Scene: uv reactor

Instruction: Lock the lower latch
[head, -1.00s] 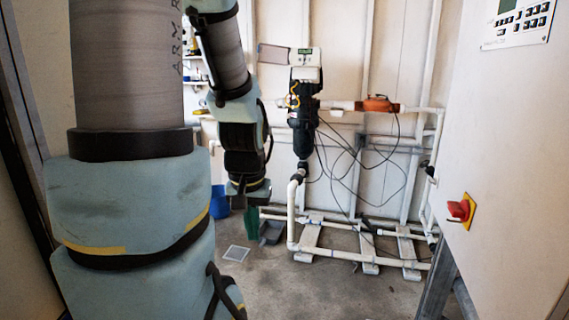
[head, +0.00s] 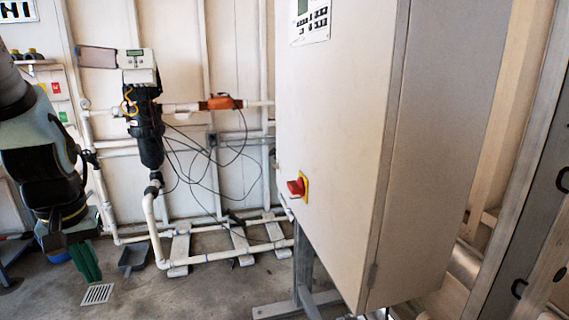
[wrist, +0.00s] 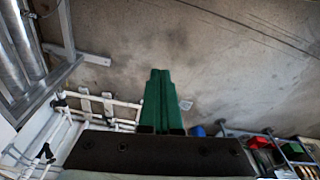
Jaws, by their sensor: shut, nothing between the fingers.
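My gripper (head: 87,264) has green fingers and hangs at the lower left of the head view, pointing down over the floor. In the wrist view the fingers (wrist: 158,90) are pressed together with nothing between them.
A large beige cabinet (head: 340,150) on metal legs carries a red knob (head: 297,187) and fills the centre. White pipes (head: 215,256) and a black filter unit (head: 147,128) stand behind on the left. The floor (head: 190,296) at lower left is open.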

